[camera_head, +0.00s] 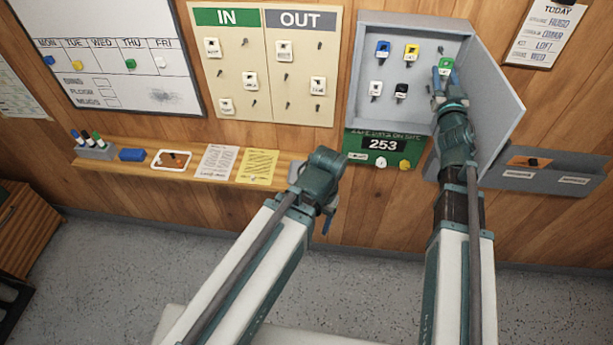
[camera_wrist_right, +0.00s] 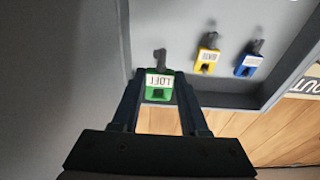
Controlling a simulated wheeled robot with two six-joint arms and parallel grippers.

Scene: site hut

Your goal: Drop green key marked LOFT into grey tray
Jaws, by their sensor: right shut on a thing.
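The green key marked LOFT (camera_head: 446,65) is at the right side of the open grey key cabinet (camera_head: 366,75). In the right wrist view its green tag (camera_wrist_right: 158,93) sits between my right fingers, with the LOFT label upside down. My right gripper (camera_head: 440,78) is shut on this tag; I cannot tell whether the key still touches its hook. My left gripper (camera_head: 327,222) hangs in front of the shelf, and its jaws are too hidden to judge. A small grey piece (camera_head: 293,179) at the shelf's right end, partly behind my left arm, may be the grey tray.
Blue (camera_head: 382,49), yellow (camera_head: 411,52), white and black keys hang in the cabinet. Its door (camera_head: 497,90) stands open close to my right arm. The wooden shelf (camera_head: 120,165) holds a pen holder, blue block, small white tray (camera_head: 171,160) and papers. Grey wall pockets (camera_head: 550,178) are at right.

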